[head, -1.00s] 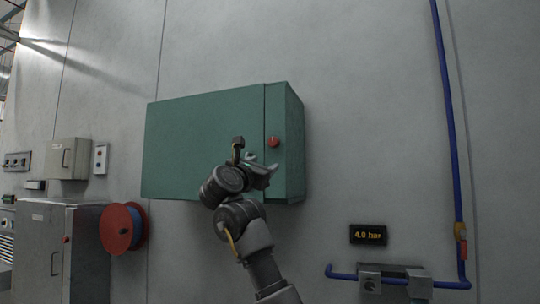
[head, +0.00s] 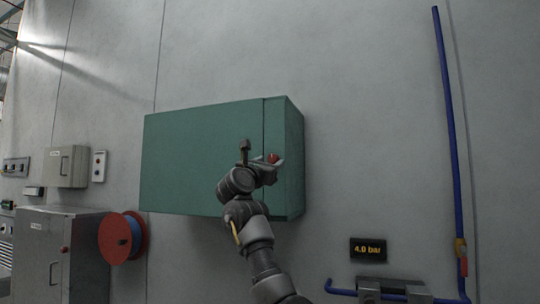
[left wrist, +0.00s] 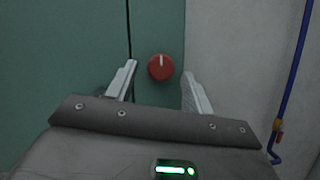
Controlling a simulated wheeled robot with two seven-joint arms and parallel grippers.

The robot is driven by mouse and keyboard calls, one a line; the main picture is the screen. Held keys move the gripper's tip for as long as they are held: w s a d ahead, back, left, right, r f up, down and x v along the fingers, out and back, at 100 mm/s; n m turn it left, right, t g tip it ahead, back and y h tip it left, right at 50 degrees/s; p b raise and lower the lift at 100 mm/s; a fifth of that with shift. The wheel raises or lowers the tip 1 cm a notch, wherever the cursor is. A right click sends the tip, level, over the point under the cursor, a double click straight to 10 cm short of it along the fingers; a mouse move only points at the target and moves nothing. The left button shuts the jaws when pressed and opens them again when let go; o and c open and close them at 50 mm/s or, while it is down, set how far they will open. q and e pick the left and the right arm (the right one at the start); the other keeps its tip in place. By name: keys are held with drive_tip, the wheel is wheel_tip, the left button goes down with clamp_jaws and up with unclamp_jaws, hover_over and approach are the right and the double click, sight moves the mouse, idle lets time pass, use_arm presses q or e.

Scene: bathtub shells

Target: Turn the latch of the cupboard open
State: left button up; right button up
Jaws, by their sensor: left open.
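The green cupboard (head: 200,155) hangs on the grey wall. Its latch is a round red knob (head: 273,158) on the narrow strip right of the door seam. In the left wrist view the red knob (left wrist: 161,67) carries a white mark that points up. My left gripper (head: 274,165) is at the knob in the head view, and its fingers partly cover it. In the left wrist view the left gripper (left wrist: 158,88) is open, one finger on each side of the knob, with a gap on both sides. My right gripper is not in view.
A red cable reel (head: 123,237) and a grey cabinet (head: 62,250) stand at the lower left. A blue pipe (head: 450,150) runs down the wall at the right. A 4.0 bar display (head: 368,249) is at the lower right. The wall around the cupboard is clear.

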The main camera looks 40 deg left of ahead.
use_arm(q)
drive_tip(key=shift+w+a+r, duration=0.1)
drive_tip(key=shift+w+r, duration=0.05)
drive_tip(key=shift+w, duration=0.25)
